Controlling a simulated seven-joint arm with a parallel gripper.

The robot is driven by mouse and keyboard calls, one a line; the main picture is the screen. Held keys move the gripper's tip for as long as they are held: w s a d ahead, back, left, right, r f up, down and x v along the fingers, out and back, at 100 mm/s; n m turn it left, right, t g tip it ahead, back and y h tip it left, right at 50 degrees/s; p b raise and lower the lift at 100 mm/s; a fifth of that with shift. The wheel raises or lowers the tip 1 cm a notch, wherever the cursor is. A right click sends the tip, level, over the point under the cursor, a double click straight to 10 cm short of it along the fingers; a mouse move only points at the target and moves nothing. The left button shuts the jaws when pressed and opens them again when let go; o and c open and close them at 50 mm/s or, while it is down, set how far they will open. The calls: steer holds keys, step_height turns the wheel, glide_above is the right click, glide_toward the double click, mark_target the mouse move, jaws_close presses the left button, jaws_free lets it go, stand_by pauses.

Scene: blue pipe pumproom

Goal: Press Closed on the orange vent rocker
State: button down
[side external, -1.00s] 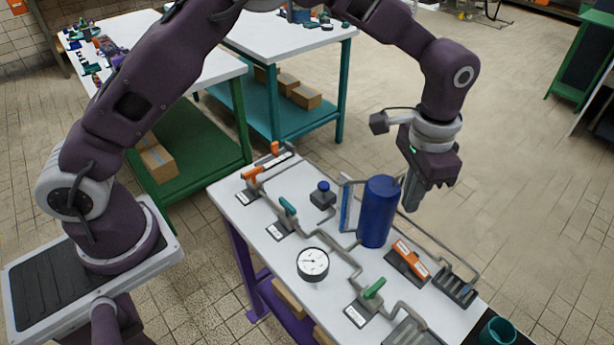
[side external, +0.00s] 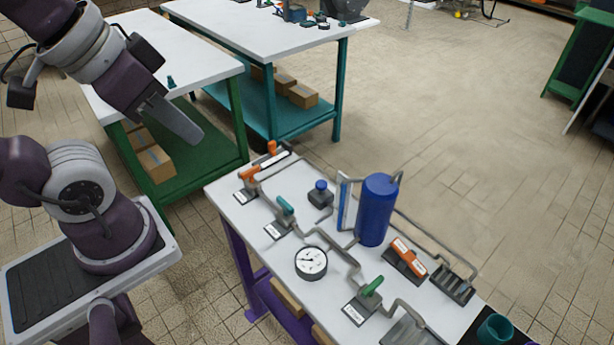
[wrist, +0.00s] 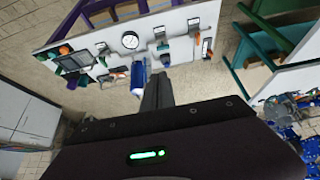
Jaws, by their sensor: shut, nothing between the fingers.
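The orange vent rocker (side external: 407,256) sits on a dark base on the white bench top, right of the blue tank, in the side external view. It has pale labels at both ends, too small to read. In the wrist view it is too small to pick out surely. My gripper (side external: 195,133) is shut and empty at the upper left of the side view, well away from the rocker. Its fingers point down and to the right. In the wrist view the closed fingers (wrist: 158,92) show in front of the bench edge.
The blue tank (side external: 376,210) stands near the rocker with grey pipes around it. A gauge (side external: 311,262), a green-handled valve (side external: 373,287), a teal-handled valve (side external: 285,206) and an orange lever (side external: 250,173) share the bench. A grey slotted part (side external: 453,283) is right of the rocker.

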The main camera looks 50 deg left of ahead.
steer(key=w+d+f+g, duration=0.1)
steer(key=w+d, duration=0.4)
steer(key=w, duration=0.4)
steer(key=w+d+g, duration=0.1)
steer(key=w+d, duration=0.4)
steer(key=w, duration=0.3)
steer(key=w+d+f, duration=0.3)
steer(key=d+f, duration=0.3)
steer(key=d, duration=0.1)
steer(key=w+d+f+y, duration=0.1)
steer(key=w+d+f, duration=0.2)
steer(key=d+f, duration=0.4)
steer(key=shift+w+d, duration=0.3)
steer(key=shift+w, duration=0.1)
